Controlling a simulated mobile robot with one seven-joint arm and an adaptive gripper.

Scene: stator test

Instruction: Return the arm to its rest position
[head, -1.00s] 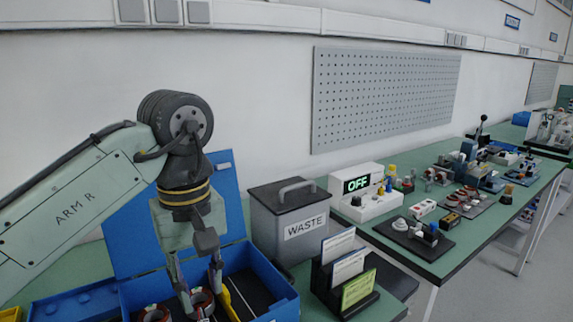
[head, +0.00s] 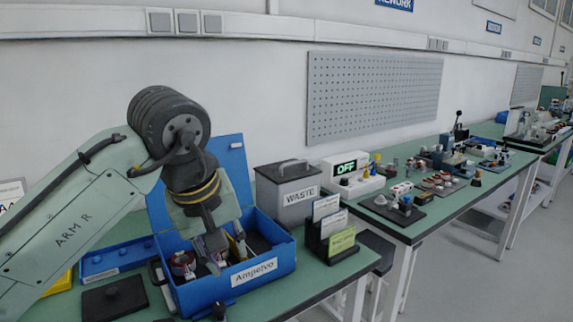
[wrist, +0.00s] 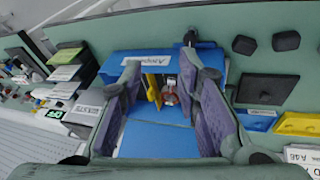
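My arm (head: 75,225) reaches in from the left, bent, with my gripper (head: 225,256) pointing down over the open blue box labelled "Ampelvo" (head: 205,292). In the wrist view my gripper (wrist: 163,85) has its two fingers wide apart with nothing held between them. A stator with a red ring (head: 182,260) lies in the left part of the box. A red and white stator (wrist: 170,97) also shows between the fingers in the wrist view, beside a yellow divider (wrist: 152,88). Whether the fingertips are inside the box or just above it is hard to tell.
A grey waste bin (head: 288,195) and a black card holder (head: 325,230) stand right of the box. The box's raised blue lid (head: 232,165) is behind my gripper. A dark plate with a knob (head: 113,298) lies at left. A second bench (head: 440,222) holds several parts.

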